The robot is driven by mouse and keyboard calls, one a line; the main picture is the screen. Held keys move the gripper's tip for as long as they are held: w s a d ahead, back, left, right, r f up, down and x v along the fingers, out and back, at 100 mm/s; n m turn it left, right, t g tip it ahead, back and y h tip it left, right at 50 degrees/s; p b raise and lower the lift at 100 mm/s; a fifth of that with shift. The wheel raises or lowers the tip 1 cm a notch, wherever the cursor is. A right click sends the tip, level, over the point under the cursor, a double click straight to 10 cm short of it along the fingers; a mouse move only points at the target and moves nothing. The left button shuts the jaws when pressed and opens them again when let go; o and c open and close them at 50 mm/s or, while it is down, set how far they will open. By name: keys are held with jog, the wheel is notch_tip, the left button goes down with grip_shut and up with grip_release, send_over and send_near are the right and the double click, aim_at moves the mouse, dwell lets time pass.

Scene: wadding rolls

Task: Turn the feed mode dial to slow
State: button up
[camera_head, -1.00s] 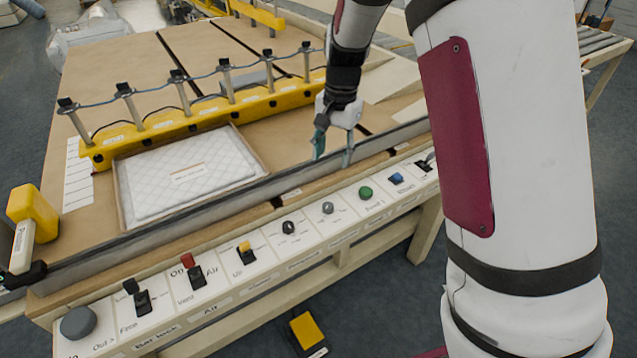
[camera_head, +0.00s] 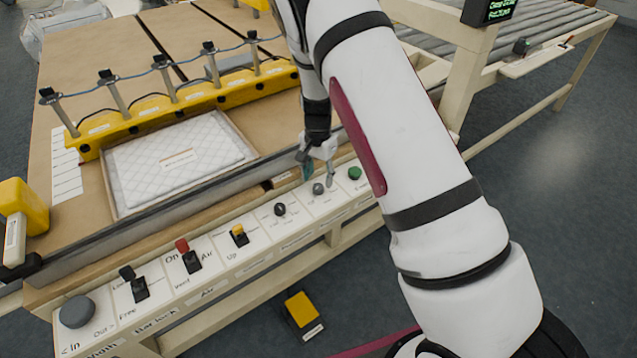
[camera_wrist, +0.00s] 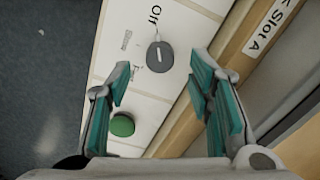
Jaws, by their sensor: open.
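The likely feed mode dial (camera_head: 318,188) is a small grey knob on the white control strip, between a black knob and a green button. In the wrist view the grey knob (camera_wrist: 160,56) has a pale line on its top. "Off" is printed beside it; the other labels are too small or blurred to read surely. My gripper (camera_head: 318,175) is open, its teal-padded fingers close to the grey knob. In the wrist view my gripper (camera_wrist: 165,88) has the knob just ahead of its fingertips, in the gap between them and not gripped.
The green button (camera_head: 355,173) and the black knob (camera_head: 280,209) flank the grey knob. A yellow toggle (camera_head: 239,235), a red toggle (camera_head: 190,257) and a black toggle (camera_head: 134,284) stand farther left. A metal rail (camera_head: 210,187) runs behind the strip.

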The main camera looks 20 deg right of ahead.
aim_at(318, 186)
jog(key=shift+f, duration=1.75)
grip_shut()
jog(key=shift+n, duration=0.4)
jog(key=n+b, duration=0.1)
jog(key=n, duration=0.4)
jog(key=shift+b, duration=0.4)
jog(key=n+b, duration=0.1)
jog(key=n, duration=0.5)
